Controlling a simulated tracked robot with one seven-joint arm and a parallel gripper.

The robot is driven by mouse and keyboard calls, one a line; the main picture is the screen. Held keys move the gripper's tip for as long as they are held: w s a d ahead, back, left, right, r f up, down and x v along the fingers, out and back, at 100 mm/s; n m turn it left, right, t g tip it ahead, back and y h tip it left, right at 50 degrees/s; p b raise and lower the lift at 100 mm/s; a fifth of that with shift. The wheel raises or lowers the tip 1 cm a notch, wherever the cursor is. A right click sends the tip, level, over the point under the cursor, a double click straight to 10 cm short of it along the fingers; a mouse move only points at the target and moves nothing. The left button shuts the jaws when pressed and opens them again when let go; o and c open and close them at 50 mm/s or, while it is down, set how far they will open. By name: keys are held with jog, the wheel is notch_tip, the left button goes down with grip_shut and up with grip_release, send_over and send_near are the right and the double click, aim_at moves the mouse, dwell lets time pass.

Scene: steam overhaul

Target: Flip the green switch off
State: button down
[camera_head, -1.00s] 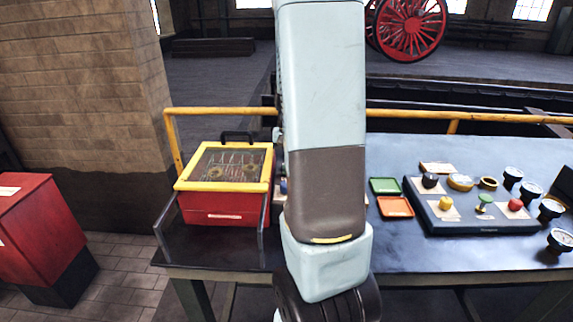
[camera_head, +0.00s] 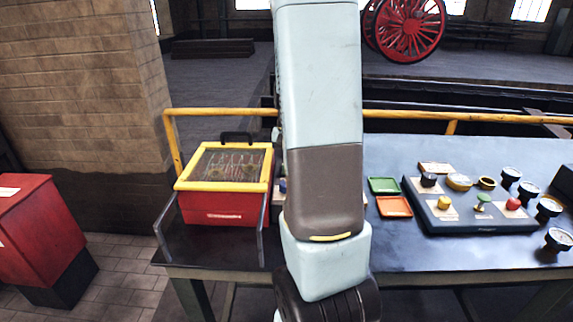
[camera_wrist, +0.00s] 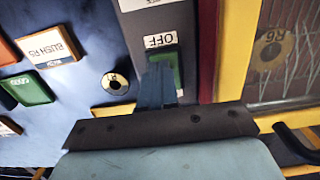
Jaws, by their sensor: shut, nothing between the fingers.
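The green switch (camera_wrist: 178,69) shows in the wrist view, set in a dark grey housing (camera_wrist: 146,22) below a white OFF label (camera_wrist: 160,39). My gripper (camera_wrist: 158,70) is shut and empty. Its blue-grey fingers overlap the switch's left part in the picture and hide some of it. I cannot tell whether they touch it, or which way the switch is set. In the head view my arm covers the switch and the gripper.
A red box with a yellow-framed mesh lid (camera_head: 224,187) stands left of my arm. Green (camera_head: 384,185) and orange (camera_head: 394,206) trays and a knob console (camera_head: 470,225) lie to the right. The yellow frame (camera_wrist: 236,50) is close beside the switch in the wrist view.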

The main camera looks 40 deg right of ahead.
jog(key=shift+a+f, duration=0.1)
jog(key=shift+f, duration=0.25)
jog(key=shift+r, duration=0.1)
jog(key=shift+w+r, duration=0.2)
jog(key=shift+r, duration=0.05)
notch_tip(320, 180, up, 14)
jog(key=shift+d, duration=0.2)
